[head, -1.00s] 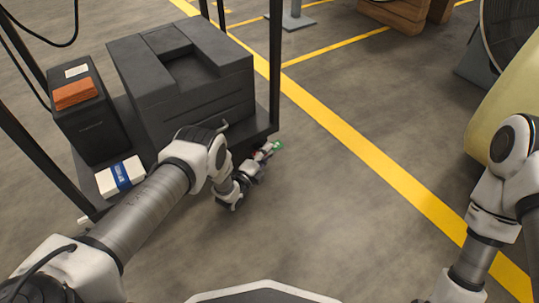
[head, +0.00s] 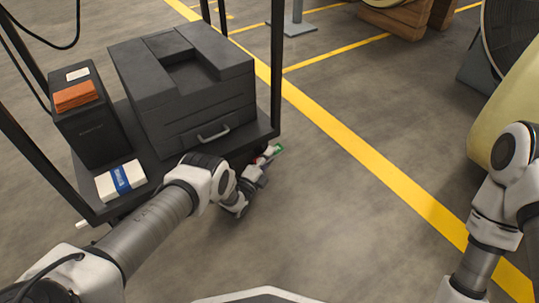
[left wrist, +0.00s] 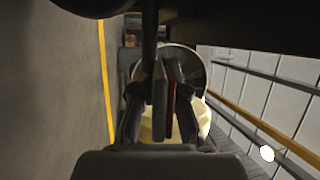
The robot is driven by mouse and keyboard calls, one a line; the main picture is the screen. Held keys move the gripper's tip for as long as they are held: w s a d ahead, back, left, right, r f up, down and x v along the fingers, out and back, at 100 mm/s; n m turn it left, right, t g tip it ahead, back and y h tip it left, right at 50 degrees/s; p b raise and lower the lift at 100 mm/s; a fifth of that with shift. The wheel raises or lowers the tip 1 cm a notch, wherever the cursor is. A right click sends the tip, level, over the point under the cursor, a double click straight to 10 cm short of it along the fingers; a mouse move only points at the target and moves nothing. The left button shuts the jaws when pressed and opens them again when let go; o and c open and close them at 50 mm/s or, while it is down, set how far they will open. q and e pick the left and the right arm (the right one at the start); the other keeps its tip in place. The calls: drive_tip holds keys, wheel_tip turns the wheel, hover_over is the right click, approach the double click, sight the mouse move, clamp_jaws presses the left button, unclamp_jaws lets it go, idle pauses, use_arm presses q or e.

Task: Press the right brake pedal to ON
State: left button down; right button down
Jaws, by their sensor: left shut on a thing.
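The right brake pedal (head: 277,149) shows as a small green and red piece low at the near right corner of the black cart (head: 262,130). My left gripper (head: 262,166) is right at it, below the cart's edge, and partly hides it. In the left wrist view the two fingers (left wrist: 166,85) are close together with a thin red strip between them. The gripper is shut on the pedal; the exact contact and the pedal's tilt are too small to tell. My right arm comes in at the right, but its gripper is out of view.
The cart carries a large dark case (head: 185,85), a black box (head: 92,125) with an orange item (head: 76,95) on it, and a white packet with a blue band (head: 121,181). Black posts rise at its corners. Floor right of the cart is clear, with a yellow line (head: 350,150).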

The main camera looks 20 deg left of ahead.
idle(0.3)
use_arm(q)
drive_tip(key=c, duration=1.2)
unclamp_jaws()
drive_tip(key=shift+s, duration=0.15)
drive_tip(key=v, duration=0.7)
drive_tip(key=shift+s+a+f, duration=0.1)
drive_tip(key=shift+s+f, duration=0.05)
